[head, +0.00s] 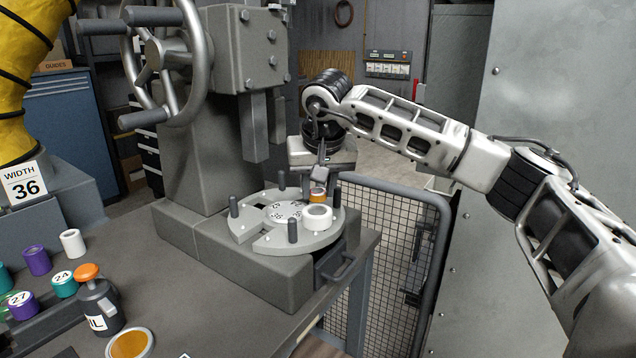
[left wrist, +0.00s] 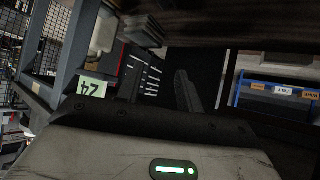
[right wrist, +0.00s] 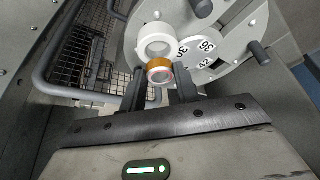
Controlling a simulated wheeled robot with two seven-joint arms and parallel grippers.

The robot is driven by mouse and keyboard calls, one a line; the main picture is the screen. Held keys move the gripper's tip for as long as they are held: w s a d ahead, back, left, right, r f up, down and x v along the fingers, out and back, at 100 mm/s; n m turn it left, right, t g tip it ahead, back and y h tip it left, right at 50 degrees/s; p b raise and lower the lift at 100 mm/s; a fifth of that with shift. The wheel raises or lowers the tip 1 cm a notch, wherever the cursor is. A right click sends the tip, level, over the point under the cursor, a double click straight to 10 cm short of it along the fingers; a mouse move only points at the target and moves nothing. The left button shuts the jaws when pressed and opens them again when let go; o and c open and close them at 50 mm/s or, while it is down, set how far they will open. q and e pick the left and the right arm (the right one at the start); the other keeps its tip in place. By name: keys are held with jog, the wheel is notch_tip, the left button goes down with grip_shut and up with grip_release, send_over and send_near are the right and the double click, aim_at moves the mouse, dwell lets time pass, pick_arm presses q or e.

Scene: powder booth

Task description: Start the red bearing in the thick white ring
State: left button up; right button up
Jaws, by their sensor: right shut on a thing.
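The thick white ring (head: 317,217) stands on the round grey plate of the press, at its right front; it also shows in the right wrist view (right wrist: 153,30). My right gripper (head: 320,178) is just behind the ring, shut on a small bearing (head: 318,195) with a golden-orange band and a reddish end. In the right wrist view the bearing (right wrist: 158,72) sits between the fingertips and overlaps the near edge of the ring. I cannot tell whether they touch. My left gripper (left wrist: 158,92) shows only in its own wrist view, fingers apart and empty.
Dark upright pegs and numbered discs (head: 284,212) share the round plate (head: 265,241). The press ram (head: 254,125) hangs above. A mesh gate (head: 387,240) stands to the right.

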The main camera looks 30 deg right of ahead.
aim_at(319, 194)
jog(key=shift+f+b, duration=0.3)
jog(key=shift+f, duration=0.4)
pick_arm(q)
jog(key=shift+w+f, duration=0.15)
jog(key=shift+w, duration=0.05)
jog(key=shift+r, duration=0.2)
jog(key=shift+f+b, duration=0.35)
jog(key=shift+f, duration=0.3)
pick_arm(e)
jog(key=shift+f, duration=0.8)
jog(key=o, duration=1.1)
jog(key=shift+c, duration=0.2)
pick_arm(q)
jog(key=shift+r, duration=0.15)
jog(key=shift+d+b, duration=0.1)
jog(key=shift+b, duration=0.2)
pick_arm(e)
jog(key=v, duration=1.6)
